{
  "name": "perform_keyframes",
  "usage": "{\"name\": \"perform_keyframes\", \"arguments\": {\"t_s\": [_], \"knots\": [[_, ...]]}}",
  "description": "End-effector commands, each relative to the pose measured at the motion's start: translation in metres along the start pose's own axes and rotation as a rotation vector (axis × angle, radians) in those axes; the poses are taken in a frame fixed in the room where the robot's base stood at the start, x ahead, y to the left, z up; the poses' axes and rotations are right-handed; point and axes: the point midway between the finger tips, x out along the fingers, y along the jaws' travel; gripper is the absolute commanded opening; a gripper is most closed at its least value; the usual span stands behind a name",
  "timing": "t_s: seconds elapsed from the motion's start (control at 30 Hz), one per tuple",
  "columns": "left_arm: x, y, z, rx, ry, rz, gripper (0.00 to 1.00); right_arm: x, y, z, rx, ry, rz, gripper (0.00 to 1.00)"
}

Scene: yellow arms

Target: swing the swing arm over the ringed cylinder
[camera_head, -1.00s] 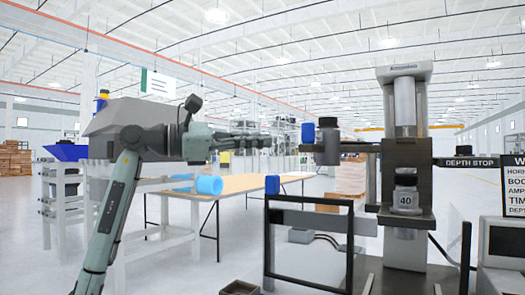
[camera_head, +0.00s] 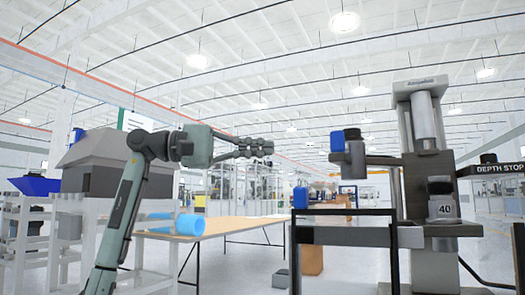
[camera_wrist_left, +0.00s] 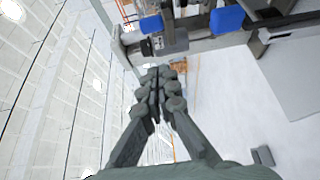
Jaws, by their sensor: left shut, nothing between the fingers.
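A cylinder marked 40 with a dark top (camera_head: 441,205), apparently the ringed cylinder, stands on the press ledge, lower and right of the swing arm's end. My left gripper (camera_head: 268,147) is shut and empty, left of the blue pad with a visible gap. Its fingers also meet in the left wrist view (camera_wrist_left: 160,75). My right gripper is out of view.
A black frame (camera_head: 345,212) with another blue pad (camera_head: 300,197) stands below the swing arm. A DEPTH STOP arm (camera_head: 492,169) projects right from the press.

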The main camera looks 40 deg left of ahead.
Motion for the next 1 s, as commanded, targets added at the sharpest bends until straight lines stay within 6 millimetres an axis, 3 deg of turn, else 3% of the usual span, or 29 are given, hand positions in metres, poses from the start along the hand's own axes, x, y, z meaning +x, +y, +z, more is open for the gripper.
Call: {"name": "perform_keyframes", "arguments": {"t_s": [0.2, 0.4, 0.63, 1.0], "knots": [[0.049, 0.001, 0.001, 0.000, -0.004, 0.002, 0.00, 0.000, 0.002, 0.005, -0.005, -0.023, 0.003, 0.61], [0.083, 0.000, 0.010, 0.004, -0.002, 0.002, 0.00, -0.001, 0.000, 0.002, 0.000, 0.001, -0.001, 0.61], [0.099, 0.000, 0.026, 0.001, 0.000, 0.002, 0.00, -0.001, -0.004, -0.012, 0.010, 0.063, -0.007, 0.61], [0.101, 0.001, 0.028, -0.001, 0.001, 0.001, 0.00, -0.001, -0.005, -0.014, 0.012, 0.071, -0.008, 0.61]]}}
